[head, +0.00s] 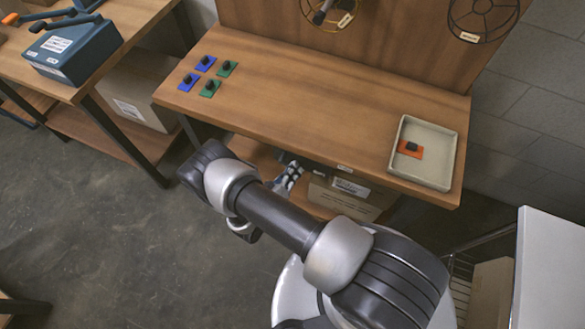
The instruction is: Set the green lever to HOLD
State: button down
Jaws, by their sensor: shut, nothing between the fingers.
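No green lever can be made out for certain. On the wooden bench are two green plates with black knobs, the farther green plate (227,68) and the nearer green plate (210,89); any lettering on them is too small to read. What looks like my gripper (289,177) shows small beyond my arm, below the bench's front edge. It is shut and empty, apart from the plates and well to their right and nearer. Part of it is hidden by my arm.
Two blue plates with knobs (205,63) stand beside the green ones. A pale tray (453,160) holds an orange plate with a knob (411,148). A blue box with a black-ended bar (72,50) stands on the left bench. The wooden bench's middle (310,105) is clear.

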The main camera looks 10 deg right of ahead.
jog(key=shift+d+f, duration=0.1)
jog(key=shift+f, duration=0.4)
jog(key=shift+r, duration=0.1)
dwell(0.4)
